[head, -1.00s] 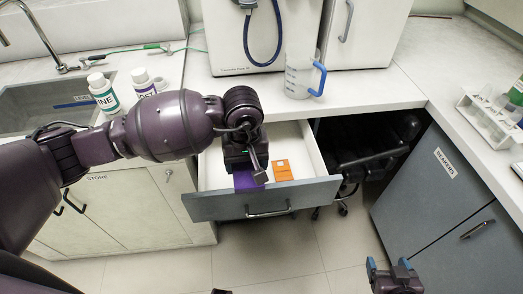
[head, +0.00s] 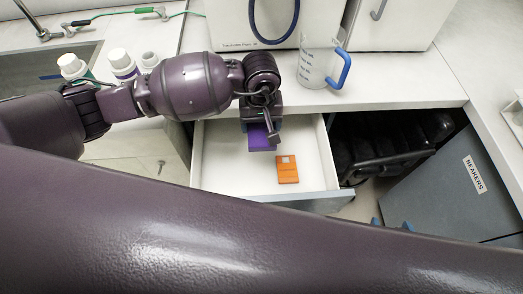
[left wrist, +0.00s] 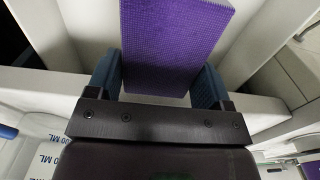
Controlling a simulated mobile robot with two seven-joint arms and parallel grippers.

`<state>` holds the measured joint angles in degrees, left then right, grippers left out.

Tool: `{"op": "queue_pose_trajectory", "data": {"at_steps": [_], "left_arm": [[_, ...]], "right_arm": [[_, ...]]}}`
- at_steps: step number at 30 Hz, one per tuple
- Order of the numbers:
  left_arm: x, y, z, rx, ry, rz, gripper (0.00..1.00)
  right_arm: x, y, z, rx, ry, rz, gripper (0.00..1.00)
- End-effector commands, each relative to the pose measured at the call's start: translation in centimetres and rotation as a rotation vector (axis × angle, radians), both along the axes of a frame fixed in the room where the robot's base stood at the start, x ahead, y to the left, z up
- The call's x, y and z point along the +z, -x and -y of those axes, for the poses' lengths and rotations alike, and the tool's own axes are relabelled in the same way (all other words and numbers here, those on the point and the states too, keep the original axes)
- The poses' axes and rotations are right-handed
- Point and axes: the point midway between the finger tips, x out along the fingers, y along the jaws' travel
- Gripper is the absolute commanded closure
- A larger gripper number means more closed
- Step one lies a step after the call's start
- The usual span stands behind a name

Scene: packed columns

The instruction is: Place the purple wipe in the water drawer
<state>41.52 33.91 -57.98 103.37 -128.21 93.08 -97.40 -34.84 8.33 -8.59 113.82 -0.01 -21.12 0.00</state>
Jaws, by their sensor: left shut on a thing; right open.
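The purple wipe (head: 261,138) is a flat block held in my left gripper (head: 262,122). In the left wrist view the wipe (left wrist: 175,45) sits between the blue finger pads of my left gripper (left wrist: 158,82). An open white drawer (head: 222,160) lies below the left gripper, and the wipe is over its back part. I cannot tell how high the wipe is above the drawer floor. No label on this drawer is readable. An orange packet (head: 287,170) lies inside it. Only the blue fingertips of my right gripper (head: 392,224) show; they are apart.
A clear jug with a blue handle (head: 341,70) stands on the counter behind the drawer. White bottles (head: 122,64) stand at the left by the sink. A cabinet labelled BEAKERS (head: 440,190) is at right. My own arm link crosses the foreground.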

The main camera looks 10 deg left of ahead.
Motion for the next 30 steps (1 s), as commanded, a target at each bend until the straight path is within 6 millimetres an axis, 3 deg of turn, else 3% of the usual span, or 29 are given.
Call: {"op": "queue_pose_trajectory", "data": {"at_steps": [12,20,30], "left_arm": [[-8.8,0.1,0.0,0.001,0.000,-0.003,0.48],[-10.9,0.0,0.0,0.000,0.000,-0.001,0.48],[-14.8,0.0,0.0,0.001,0.001,-0.002,0.48]], "right_arm": [[-0.2,-0.2,0.0,0.002,0.000,0.004,0.26],[0.1,-0.8,-0.2,0.004,-0.002,0.017,0.26],[-0.6,-0.6,-0.3,0.002,-0.005,0.010,0.26]]}}
